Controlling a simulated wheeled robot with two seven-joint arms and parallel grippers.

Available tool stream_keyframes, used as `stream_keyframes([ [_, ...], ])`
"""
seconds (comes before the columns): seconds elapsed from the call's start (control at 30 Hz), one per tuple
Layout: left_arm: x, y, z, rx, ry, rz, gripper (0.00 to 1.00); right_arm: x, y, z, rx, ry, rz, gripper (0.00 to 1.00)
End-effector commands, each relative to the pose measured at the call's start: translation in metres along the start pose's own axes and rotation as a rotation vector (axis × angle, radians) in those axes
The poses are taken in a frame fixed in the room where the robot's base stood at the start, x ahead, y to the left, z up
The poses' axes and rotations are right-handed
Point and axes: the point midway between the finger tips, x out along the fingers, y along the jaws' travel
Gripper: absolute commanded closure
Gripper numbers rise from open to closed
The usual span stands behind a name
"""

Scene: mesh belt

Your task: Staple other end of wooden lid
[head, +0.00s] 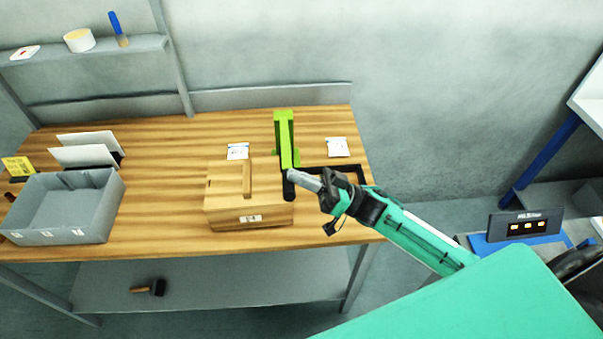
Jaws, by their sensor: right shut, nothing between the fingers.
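A wooden box with its lid (225,180) sits near the front edge of the wooden table. A raised wooden strip runs across the lid, and a small pale label is on the box's front. A lime-green stapler (284,130) with a dark lower end stands behind the box's right side. That dark end reaches over the lid's right end; whether it touches the wood I cannot tell. My right gripper (294,176) is shut and empty, its tips at the stapler's dark end, touching or very close. My left gripper is not in view.
A grey bin (65,205) stands on the table's left, with white panels (85,150) behind it. White packets (338,147) lie near the back, and a black frame (345,170) lies right of the box. Bare tabletop (165,190) shows between bin and box.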

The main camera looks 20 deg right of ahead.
Motion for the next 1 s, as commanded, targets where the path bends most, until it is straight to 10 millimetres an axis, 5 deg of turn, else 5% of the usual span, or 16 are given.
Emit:
stream_keyframes([
  [0.17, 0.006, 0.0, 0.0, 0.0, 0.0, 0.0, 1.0, -0.003, 0.001, 0.005, -0.007, -0.001, -0.004, 1.0],
  [1.0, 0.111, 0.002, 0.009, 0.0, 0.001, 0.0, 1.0, -0.054, 0.013, 0.092, -0.241, -0.003, -0.141, 1.0],
])
